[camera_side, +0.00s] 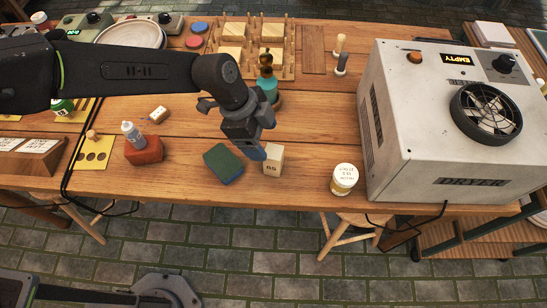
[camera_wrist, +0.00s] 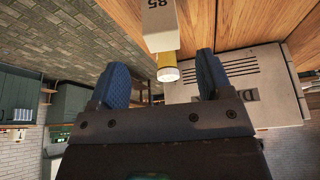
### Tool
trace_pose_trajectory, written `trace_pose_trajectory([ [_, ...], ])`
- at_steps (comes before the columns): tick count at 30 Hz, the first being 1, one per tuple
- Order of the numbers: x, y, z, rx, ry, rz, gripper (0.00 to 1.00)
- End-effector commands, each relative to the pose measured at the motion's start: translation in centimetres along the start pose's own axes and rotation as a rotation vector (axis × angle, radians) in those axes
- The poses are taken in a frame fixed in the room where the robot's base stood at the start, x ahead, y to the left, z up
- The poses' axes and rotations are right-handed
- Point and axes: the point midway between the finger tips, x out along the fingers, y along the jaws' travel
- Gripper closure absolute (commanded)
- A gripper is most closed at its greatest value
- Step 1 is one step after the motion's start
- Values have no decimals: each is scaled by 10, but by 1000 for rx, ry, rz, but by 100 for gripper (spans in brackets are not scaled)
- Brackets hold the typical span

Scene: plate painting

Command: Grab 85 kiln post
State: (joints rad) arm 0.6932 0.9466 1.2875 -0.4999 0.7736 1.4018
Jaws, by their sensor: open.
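The kiln post (camera_side: 273,160) is a cream-white upright block marked 85, standing near the front edge of the wooden table. It also shows at the top of the wrist view (camera_wrist: 160,28), with its 85 upside down. My gripper (camera_side: 257,151) is just left of the post in the side view. In the wrist view, my gripper (camera_wrist: 164,76) has its two blue fingertips spread apart with nothing between them, and the post lies beyond the tips. How close the fingers are to the post is hard to tell.
A green sponge-like block (camera_side: 223,164) lies just left of the post. A labelled jar (camera_side: 344,179) stands to its right, before the large dryer (camera_side: 455,120). A teal bottle-like item (camera_side: 267,85) stands behind my gripper. A red block (camera_side: 143,150) lies further left.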

Motion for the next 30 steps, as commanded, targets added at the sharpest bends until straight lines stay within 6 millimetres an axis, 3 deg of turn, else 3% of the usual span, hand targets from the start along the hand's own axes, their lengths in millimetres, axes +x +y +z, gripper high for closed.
trace_pose_trajectory([
  [8,22,-1,1,0,0,0,28],
  [18,66,-3,2,0,-1,0,28],
  [26,69,-3,2,-1,0,-1,28],
  [30,69,-3,2,-1,0,-1,39],
])
